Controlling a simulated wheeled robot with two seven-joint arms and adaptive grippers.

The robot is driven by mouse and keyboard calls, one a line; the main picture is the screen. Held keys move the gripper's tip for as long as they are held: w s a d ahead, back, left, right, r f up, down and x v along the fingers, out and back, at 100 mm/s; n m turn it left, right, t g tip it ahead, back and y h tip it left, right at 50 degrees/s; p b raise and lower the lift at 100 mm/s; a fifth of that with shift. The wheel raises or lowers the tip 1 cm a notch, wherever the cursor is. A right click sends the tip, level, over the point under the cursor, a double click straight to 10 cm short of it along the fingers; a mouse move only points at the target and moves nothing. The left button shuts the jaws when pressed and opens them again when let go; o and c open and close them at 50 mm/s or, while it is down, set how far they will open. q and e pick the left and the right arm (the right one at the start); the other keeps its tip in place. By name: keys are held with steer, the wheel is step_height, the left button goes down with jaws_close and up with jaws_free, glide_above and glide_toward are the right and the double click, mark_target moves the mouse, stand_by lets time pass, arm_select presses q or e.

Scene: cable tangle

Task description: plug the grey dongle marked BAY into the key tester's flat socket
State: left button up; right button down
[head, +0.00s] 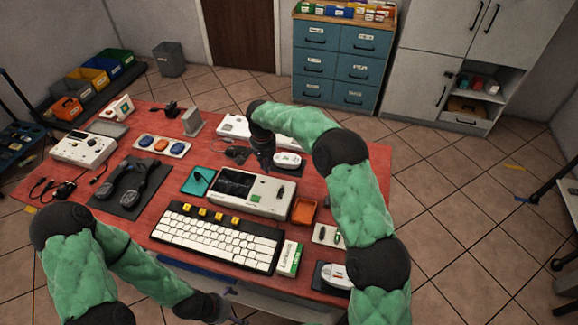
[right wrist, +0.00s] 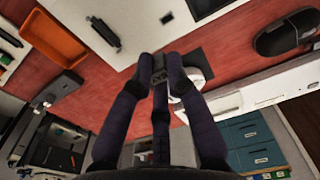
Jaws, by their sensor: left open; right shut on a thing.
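My right gripper (head: 263,163) is shut on a small dark grey piece (right wrist: 158,68), held between its fingertips above the table; it may be the dongle, but no BAY marking is readable. A white device with a dark screen and a green square (head: 262,199), probably the key tester, lies just in front of that gripper. It also fills the top of the right wrist view (right wrist: 140,22), where a dark green piece (right wrist: 105,34) sits on its face. My left gripper (head: 232,308) is low at the table's front edge, apart from these things, and open.
An orange tray (head: 304,211) stands right of the device and a keyboard (head: 215,238) in front.

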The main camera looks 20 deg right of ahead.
steer(key=a, duration=0.2)
steer(key=b, duration=0.3)
glide_above(262, 182)
steer(key=shift+s+f, duration=0.1)
steer(key=shift+f, duration=2.25)
steer(key=shift+r+p, duration=0.1)
steer(key=shift+p, duration=0.3)
steer(key=shift+f+b, duration=0.5)
steer(key=shift+f, duration=0.7)
steer(key=c, duration=1.2)
jaws_free()
steer(key=shift+o, duration=0.2)
